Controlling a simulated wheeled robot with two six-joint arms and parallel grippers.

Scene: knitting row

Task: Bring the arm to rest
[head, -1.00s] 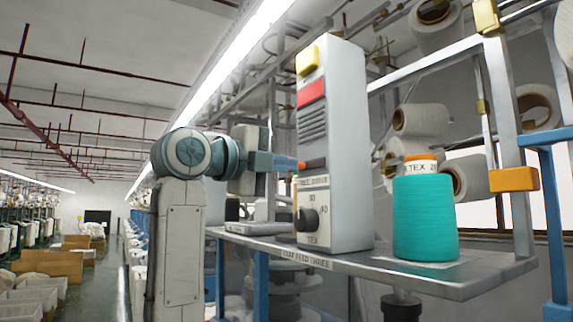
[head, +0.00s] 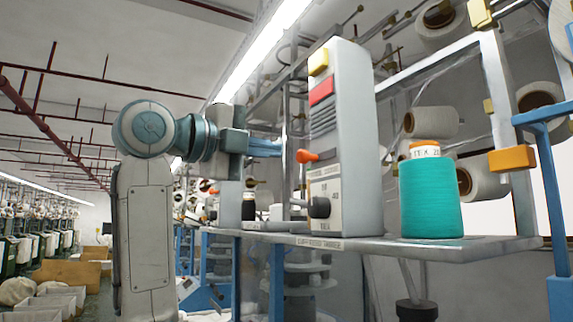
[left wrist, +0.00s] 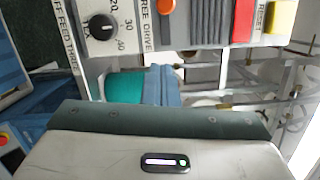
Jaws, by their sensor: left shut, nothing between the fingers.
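My left gripper (head: 278,148) is shut and empty, its blue fingers pointing at the side of a light grey control box (head: 352,130). It stands a little above and left of the box's orange lever (head: 307,156), apart from it. The box also carries a black knob (head: 319,207), a red button (head: 321,92) and a yellow button (head: 318,62). In the left wrist view the blue fingers (left wrist: 160,85) lie together below the box's face, where the knob (left wrist: 102,27) and orange lever (left wrist: 166,6) show. My right gripper is not in view.
The box stands on a grey shelf (head: 480,247) beside a teal yarn cone (head: 430,195). A metal frame with white cones (head: 432,122) rises behind. A dark spool (head: 248,205) stands beyond the arm. A factory aisle lies at far left.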

